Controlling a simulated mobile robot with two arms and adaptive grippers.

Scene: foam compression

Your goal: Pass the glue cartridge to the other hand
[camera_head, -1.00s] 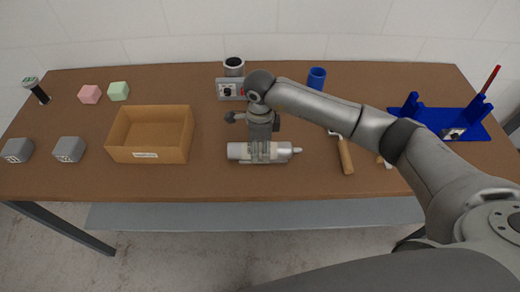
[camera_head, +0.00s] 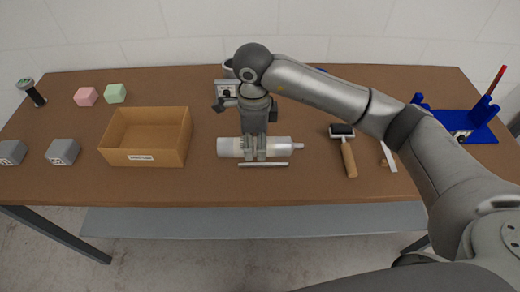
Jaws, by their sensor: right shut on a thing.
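The glue cartridge (camera_head: 228,147) is a pale grey-white tube with a thin nozzle pointing right. It lies level near the middle of the table's front half. My right gripper (camera_head: 255,150) points down from above and is shut around the cartridge's middle, hiding that part of it. The cartridge appears raised a little above the table. A thin light strip (camera_head: 264,165) shows just in front of and below it. My left gripper is not in view.
An open cardboard box (camera_head: 145,157) stands left of the cartridge. A roller with a wooden handle (camera_head: 349,160) lies to the right. A blue rack (camera_head: 470,125) is at far right, and grey blocks (camera_head: 62,152) at left. A grey device (camera_head: 228,88) sits behind the gripper.

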